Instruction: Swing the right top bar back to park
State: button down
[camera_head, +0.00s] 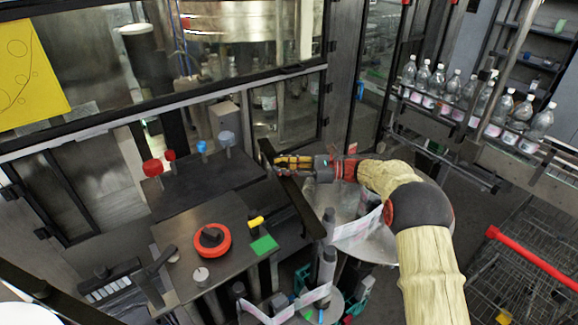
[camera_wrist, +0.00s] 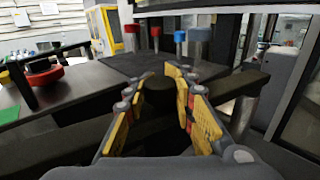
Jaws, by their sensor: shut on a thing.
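The right top bar (camera_head: 303,205) is a long black bar over the right side of the machine's dark top in the head view. It slants from the far end near the glass frame toward the front right. In the wrist view the bar (camera_wrist: 238,88) crosses behind the fingers, with a round black knob (camera_wrist: 158,90) standing between them. My gripper (camera_head: 275,163), with yellow finger pads, comes from the right at the bar's far end. In the wrist view my gripper (camera_wrist: 161,78) has its fingers on both sides of the knob. The bar's pivot is not clear.
A red rotary knob (camera_head: 212,240), a green pad (camera_head: 264,244) and another black bar (camera_head: 154,270) are on the nearer top. Red and blue capped posts (camera_head: 228,139) stand behind. A paper reel (camera_head: 358,228) lies below my arm. Bottles (camera_head: 470,90) line a rail at right.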

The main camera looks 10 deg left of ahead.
jog(key=shift+s+a, duration=0.2)
jog(key=shift+s, duration=0.05)
jog(key=shift+f, duration=0.1)
jog(key=c, duration=2)
grip_release()
jog(key=shift+o, duration=1.4)
jog(key=shift+s+d, duration=0.1)
jog(key=shift+d, duration=0.05)
jog(key=shift+o, duration=1.3)
jog(key=w+d, duration=0.1)
jog(key=d, duration=1)
jog(key=shift+w+d, duration=0.3)
jog(key=shift+d, duration=0.1)
